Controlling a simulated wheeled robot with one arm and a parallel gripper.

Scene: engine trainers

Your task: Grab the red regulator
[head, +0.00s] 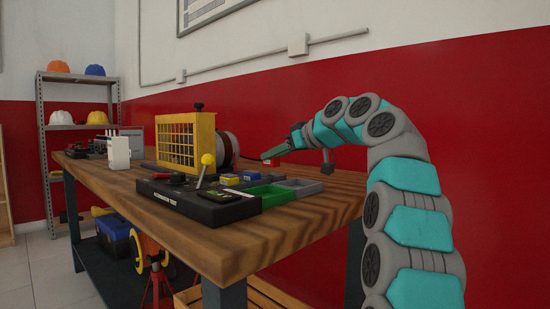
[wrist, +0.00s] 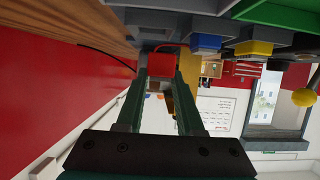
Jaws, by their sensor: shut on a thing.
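The red regulator is a small red block (wrist: 162,66) between my two dark green fingertips in the wrist view. My gripper (wrist: 162,82) is shut on it, with a finger on each side. In the head view my gripper (head: 266,156) reaches in from the right over the back of the workbench, and a small bit of red (head: 270,163) shows by its tips. Most of the regulator is hidden there. I cannot tell whether it touches the bench.
The wooden workbench (head: 240,242) carries a black alternator tester (head: 197,203), green and grey trays (head: 270,194), small blue and yellow blocks, and a yellow cage (head: 176,142) beside a round drum (head: 226,147). A red wall stands close behind the bench.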

